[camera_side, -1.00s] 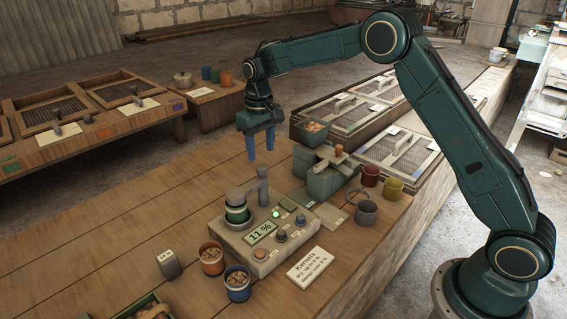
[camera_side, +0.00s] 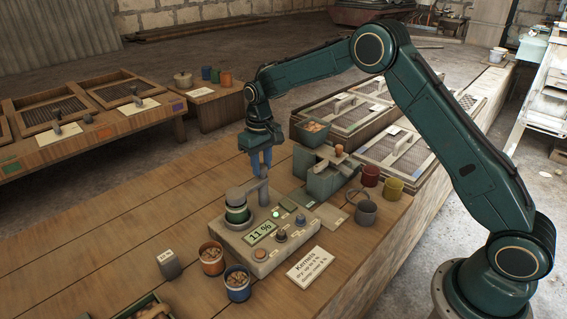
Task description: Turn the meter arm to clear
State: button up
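The grey moisture meter (camera_side: 287,253) stands on the wooden bench, its green display reading 11 % and a green lamp lit. Its grey meter arm (camera_side: 263,190) has an upright post at the back of the box and reaches toward the round cup (camera_side: 237,208) at the left of the meter. My gripper (camera_side: 262,170) points down at the top of this post. Its blue fingers are close together and overlap the post's top in the picture. I cannot tell whether they are closed on it.
Cups of nuts (camera_side: 212,260) stand left of the meter, and a Kernels card (camera_side: 310,265) lies at its front right. A green-grey device (camera_side: 322,178) stands behind right, near red, yellow and grey cups (camera_side: 366,212).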

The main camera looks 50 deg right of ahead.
grip_shut()
jog(key=shift+m, duration=0.4)
jog(key=m, duration=0.7)
jog(key=shift+r+m, duration=0.1)
jog(key=shift+m, duration=0.3)
jog(key=m, duration=0.4)
jog(key=shift+m, duration=0.3)
jog(key=m, duration=0.4)
jog(key=shift+m, duration=0.4)
